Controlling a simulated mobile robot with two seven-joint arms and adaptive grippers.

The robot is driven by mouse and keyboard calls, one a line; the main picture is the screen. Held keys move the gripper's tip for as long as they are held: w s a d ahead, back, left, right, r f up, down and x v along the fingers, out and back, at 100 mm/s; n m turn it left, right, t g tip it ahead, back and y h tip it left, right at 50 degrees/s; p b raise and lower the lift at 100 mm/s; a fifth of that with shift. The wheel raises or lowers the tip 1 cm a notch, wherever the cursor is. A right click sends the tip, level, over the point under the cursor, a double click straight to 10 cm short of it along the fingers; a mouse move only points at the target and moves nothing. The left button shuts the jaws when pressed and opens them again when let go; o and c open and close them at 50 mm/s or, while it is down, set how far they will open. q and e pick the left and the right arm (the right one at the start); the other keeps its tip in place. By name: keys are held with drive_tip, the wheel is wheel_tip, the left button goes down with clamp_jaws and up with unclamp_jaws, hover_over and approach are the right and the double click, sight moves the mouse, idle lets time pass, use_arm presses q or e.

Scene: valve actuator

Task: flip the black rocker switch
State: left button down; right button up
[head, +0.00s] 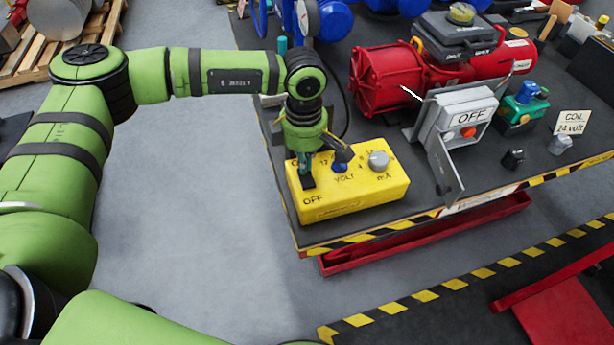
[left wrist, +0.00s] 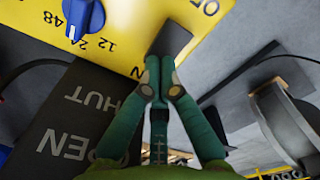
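The black rocker switch (head: 308,182) is on the left part of the yellow control box (head: 350,200), above the word OFF. In the left wrist view the rocker switch (left wrist: 172,39) is a dark block at the box's edge. My left gripper (head: 305,162) points down at the rocker from above. In the left wrist view the gripper (left wrist: 159,68) has its teal fingertips together, with nothing seen between them. The tips overlap the near end of the rocker in that view; I cannot tell if they touch it. My right gripper is not in view.
The box also carries a blue volt knob (head: 339,167) and a grey knob (head: 378,160). A grey OFF switch box (head: 466,115) on a bracket and a red motor (head: 387,80) stand to the right. A dark OPEN/SHUT plate (left wrist: 75,120) lies beside the box.

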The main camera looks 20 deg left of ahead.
use_arm(q)
drive_tip(key=shift+s+f+b, duration=0.1)
drive_tip(key=shift+f+b, duration=0.3)
drive_tip(key=shift+f, duration=0.1)
drive_tip(key=shift+r+p, duration=0.45)
drive_tip(key=shift+r, duration=0.35)
drive_tip(key=shift+r+p, duration=1.15)
drive_tip(key=shift+r, duration=1.65)
